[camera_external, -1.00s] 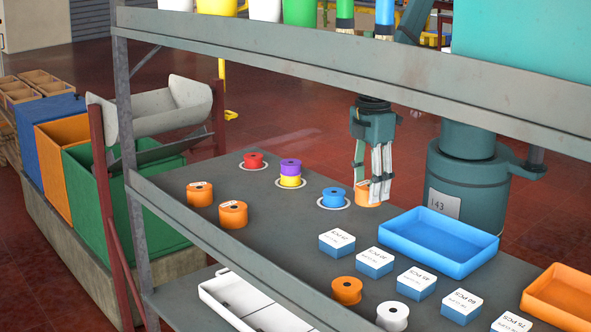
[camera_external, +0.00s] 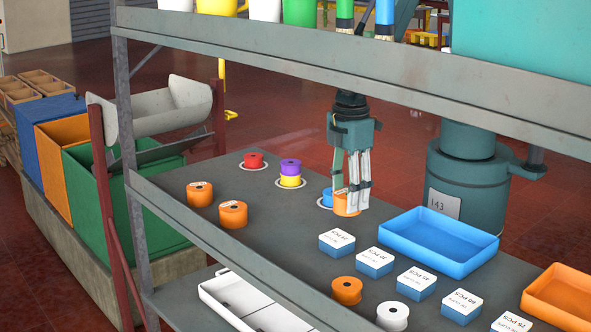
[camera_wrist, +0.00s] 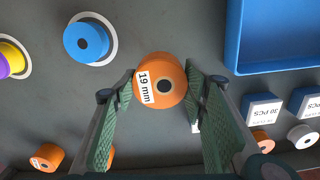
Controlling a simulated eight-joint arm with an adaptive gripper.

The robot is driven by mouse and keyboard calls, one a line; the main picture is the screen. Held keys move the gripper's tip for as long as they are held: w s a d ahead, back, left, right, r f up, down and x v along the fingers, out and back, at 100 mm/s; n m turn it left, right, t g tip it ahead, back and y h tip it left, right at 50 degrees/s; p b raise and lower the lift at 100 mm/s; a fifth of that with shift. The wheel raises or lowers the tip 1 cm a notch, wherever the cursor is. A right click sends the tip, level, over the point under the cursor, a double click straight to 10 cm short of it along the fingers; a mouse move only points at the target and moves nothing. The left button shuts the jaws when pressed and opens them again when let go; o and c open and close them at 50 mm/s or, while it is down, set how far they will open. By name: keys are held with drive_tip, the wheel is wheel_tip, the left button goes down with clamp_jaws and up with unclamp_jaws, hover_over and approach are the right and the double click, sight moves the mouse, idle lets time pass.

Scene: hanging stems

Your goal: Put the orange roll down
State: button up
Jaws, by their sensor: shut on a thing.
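The orange roll (camera_wrist: 168,72) carries a white "19 mm" label in the wrist view. My gripper (camera_wrist: 163,82) is shut on it, with one finger on each side. In the external view my gripper (camera_external: 350,208) points down and the orange roll (camera_external: 346,204) shows between its fingers, low over the grey table; I cannot tell whether it touches the table. A blue roll (camera_wrist: 86,42) on a white ring lies just left of it in the wrist view.
A purple roll (camera_external: 290,166) sits on a yellow one (camera_external: 290,181), and a red roll (camera_external: 253,160) stands on a ring. Other orange rolls (camera_external: 233,214) stand left and front. A blue tray (camera_external: 438,242) and labelled boxes (camera_external: 375,262) are to the right. Bare table lies between.

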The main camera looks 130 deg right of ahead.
sight(344, 208)
drive_tip(key=shift+w, duration=0.45)
drive_tip(key=shift+w+f, duration=0.2)
drive_tip(key=shift+w, duration=0.05)
drive_tip(key=shift+f, duration=1.6)
drive_tip(key=shift+f+b, duration=0.2)
drive_tip(key=shift+b, duration=0.15)
drive_tip(key=o, duration=0.9)
drive_tip(key=shift+r, duration=0.1)
drive_tip(key=shift+o, duration=0.2)
drive_tip(key=shift+r+p, duration=0.2)
drive_tip(key=shift+p, duration=0.1)
drive_tip(key=shift+r+p, duration=0.5)
drive_tip(key=shift+r, duration=5.45)
